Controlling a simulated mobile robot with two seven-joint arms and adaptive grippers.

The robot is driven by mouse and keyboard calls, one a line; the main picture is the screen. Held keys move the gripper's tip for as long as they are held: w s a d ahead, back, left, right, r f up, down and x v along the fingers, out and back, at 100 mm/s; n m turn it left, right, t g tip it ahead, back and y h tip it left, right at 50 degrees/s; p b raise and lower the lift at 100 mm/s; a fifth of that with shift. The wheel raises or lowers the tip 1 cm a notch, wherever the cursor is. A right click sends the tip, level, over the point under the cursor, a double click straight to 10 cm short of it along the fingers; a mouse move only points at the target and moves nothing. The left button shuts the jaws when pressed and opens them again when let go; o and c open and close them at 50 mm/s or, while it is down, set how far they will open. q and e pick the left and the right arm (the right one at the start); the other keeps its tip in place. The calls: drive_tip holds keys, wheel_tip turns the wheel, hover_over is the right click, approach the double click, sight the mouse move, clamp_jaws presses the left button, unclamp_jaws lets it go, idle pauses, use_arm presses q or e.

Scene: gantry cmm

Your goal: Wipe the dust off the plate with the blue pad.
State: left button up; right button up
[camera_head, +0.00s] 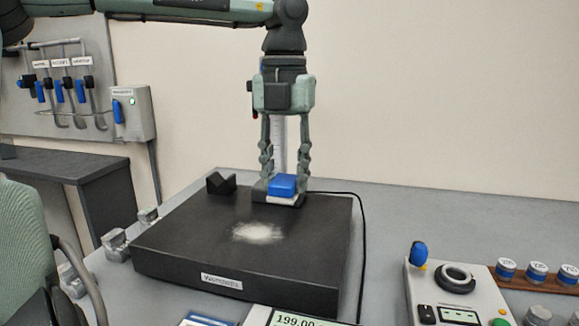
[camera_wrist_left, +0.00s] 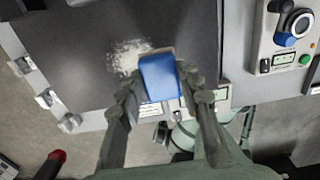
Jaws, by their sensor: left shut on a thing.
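My left gripper (camera_head: 283,183) hangs straight down over the far part of the dark plate (camera_head: 180,235). It is shut on the blue pad (camera_head: 282,185), which has a pale underside. In the left wrist view the pad (camera_wrist_left: 158,78) sits between the fingertips (camera_wrist_left: 155,88). I cannot tell for certain whether the pad touches the plate. A whitish patch of dust (camera_head: 258,232) lies near the plate's middle, in front of and left of the pad in the head view. The dust also shows in the left wrist view (camera_wrist_left: 125,57), partly beside the pad. My right gripper is not in view.
A black V-shaped block (camera_head: 221,184) stands at the plate's back left. A pale upright column (camera_head: 279,140) rises behind the gripper. A black cable runs along the plate's right side. A control box (camera_head: 455,292) and several lidded jars (camera_head: 537,270) stand at the right.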

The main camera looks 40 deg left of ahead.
sight(285, 198)
use_arm(q)
drive_tip(key=shift+f, duration=0.5)
wheel_tip(285, 198, down, 4)
drive_tip(key=shift+r, duration=0.25)
drive_tip(key=shift+f, duration=0.75)
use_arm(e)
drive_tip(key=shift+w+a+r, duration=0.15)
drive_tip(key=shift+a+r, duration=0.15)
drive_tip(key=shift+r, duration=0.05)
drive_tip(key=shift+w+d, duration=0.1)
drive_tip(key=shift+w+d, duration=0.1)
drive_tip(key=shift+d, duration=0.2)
use_arm(q)
drive_tip(key=shift+f+b, duration=0.95)
drive_tip(key=shift+b, duration=0.05)
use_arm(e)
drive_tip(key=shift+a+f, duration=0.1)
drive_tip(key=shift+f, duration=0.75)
